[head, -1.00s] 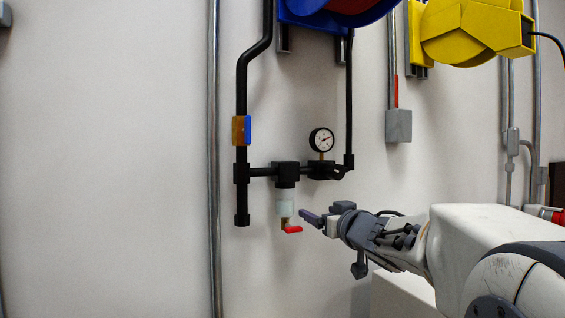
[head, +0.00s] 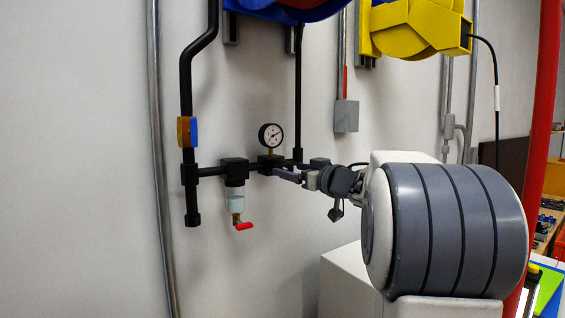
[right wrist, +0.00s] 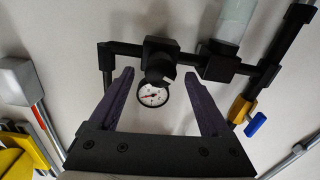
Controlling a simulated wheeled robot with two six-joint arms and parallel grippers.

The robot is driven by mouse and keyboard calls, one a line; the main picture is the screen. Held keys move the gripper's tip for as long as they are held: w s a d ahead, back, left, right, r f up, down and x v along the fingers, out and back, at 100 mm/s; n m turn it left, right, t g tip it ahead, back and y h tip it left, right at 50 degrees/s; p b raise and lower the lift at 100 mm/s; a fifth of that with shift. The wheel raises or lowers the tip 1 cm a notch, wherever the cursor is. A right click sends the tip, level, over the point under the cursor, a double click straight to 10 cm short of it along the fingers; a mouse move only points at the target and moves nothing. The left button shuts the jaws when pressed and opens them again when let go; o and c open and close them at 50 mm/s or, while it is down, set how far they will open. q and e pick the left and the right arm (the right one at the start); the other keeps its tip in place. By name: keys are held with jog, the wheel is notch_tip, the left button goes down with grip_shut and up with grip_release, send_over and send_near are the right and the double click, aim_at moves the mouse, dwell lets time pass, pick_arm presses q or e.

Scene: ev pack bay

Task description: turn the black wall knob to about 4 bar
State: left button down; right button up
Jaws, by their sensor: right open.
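The black wall knob (right wrist: 157,76) shows in the right wrist view, sticking out from the black regulator body (right wrist: 160,50). In the head view the regulator (head: 268,162) is on the black pipe, just below the round white gauge (head: 271,136). The gauge also shows in the right wrist view (right wrist: 152,95), its top partly covered by the knob; its numbers are too small to read. My right gripper (head: 297,168) is open, and in the right wrist view its fingertips (right wrist: 159,75) appear either side of the knob. I cannot tell whether they touch it. My left gripper is out of view.
A pale filter bowl (head: 236,198) with a red drain lever (head: 243,226) hangs left of the regulator. A blue and orange valve (head: 187,131) is on the upright pipe. A white box (head: 340,282) stands below my right arm. Blue and yellow reels hang above.

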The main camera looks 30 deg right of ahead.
jog(key=shift+w, duration=0.95)
grip_shut()
jog(key=shift+n, duration=0.3)
jog(key=n+b, duration=0.5)
jog(key=n, duration=0.7)
jog(key=shift+a+f, duration=0.1)
jog(key=shift+a, duration=0.05)
jog(key=shift+n, duration=0.4)
